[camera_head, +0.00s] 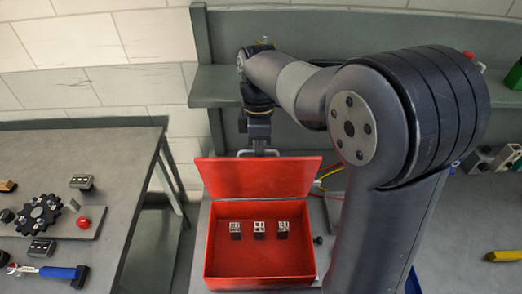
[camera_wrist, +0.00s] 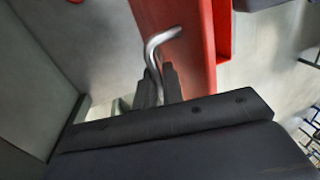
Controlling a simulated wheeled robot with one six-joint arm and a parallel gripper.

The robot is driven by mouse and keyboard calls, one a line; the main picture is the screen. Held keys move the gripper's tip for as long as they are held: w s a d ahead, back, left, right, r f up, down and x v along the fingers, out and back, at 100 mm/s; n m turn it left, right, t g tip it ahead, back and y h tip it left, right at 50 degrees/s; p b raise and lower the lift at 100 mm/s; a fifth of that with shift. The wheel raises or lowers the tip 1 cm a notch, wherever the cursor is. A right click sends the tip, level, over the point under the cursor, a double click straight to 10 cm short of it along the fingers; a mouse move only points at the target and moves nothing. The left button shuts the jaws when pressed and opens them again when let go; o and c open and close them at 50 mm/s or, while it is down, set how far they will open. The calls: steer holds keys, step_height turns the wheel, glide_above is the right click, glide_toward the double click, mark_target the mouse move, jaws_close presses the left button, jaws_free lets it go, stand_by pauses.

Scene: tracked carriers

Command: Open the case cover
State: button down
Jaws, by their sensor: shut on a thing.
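The red case (camera_head: 258,262) stands on the bench in the head view, with its inside in plain sight. Its cover (camera_head: 256,178) is raised at the far edge, standing up and leaning back. My gripper (camera_head: 258,146) is behind the top edge of the cover, at a small metal handle (camera_head: 250,153). In the wrist view my gripper (camera_wrist: 157,88) is shut on the bent silver handle (camera_wrist: 160,42), beside the red cover (camera_wrist: 182,55). Three small metal-and-black blocks (camera_head: 259,230) stand in a row inside the case.
A grey shelf (camera_head: 225,88) runs along the wall behind my arm. A yellow object (camera_head: 503,256) lies at right. Wires (camera_head: 328,180) lie beside the cover.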

steer(key=shift+a, duration=0.1)
steer(key=c, duration=1.7)
jaws_free()
steer(key=shift+w+a, duration=0.1)
steer(key=shift+a, duration=0.15)
steer(key=shift+o, duration=0.9)
steer(key=shift+d, duration=0.1)
step_height(320, 180, up, 11)
steer(key=w+b, duration=0.1)
steer(key=w, duration=0.1)
steer(key=shift+f, duration=0.15)
steer(key=shift+c, duration=0.3)
